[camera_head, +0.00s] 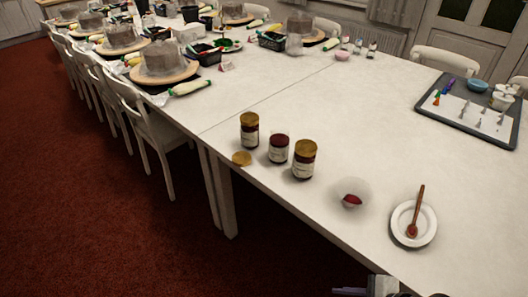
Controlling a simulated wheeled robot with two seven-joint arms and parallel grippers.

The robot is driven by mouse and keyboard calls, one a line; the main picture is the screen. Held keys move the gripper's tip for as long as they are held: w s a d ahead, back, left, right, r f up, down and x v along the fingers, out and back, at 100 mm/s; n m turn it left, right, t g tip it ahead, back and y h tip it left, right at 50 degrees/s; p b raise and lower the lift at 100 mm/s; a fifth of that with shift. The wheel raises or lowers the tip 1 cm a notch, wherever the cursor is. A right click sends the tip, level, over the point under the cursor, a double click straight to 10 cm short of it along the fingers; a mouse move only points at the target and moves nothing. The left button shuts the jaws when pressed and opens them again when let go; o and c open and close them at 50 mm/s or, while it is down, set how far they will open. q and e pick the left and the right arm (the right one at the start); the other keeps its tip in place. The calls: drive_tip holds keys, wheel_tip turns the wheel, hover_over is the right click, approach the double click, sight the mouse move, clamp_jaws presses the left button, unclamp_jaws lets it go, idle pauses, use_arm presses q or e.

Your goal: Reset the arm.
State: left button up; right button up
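Part of what appears to be my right gripper (385,287) shows at the bottom edge, right of centre, by the table's near edge. Nothing is visibly held in the part that shows. My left gripper is not in view.
A long white table (330,110) bears three jars (305,160), a loose lid (241,158), a small clear bowl (353,192) and a plate with a spoon (411,232). A dark tray (480,110) lies at right. Chairs (150,125) line the left side.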

drive_tip(key=s+d+f+m+t+h, duration=0.35)
drive_tip(key=s+d+m, duration=0.35)
drive_tip(key=d+m, duration=0.35)
drive_tip(key=a+m, duration=0.4)
drive_tip(key=a, duration=0.8)
drive_tip(key=shift+w+a+r, duration=0.15)
drive_tip(key=shift+w+a, duration=0.05)
drive_tip(key=shift+w, duration=0.1)
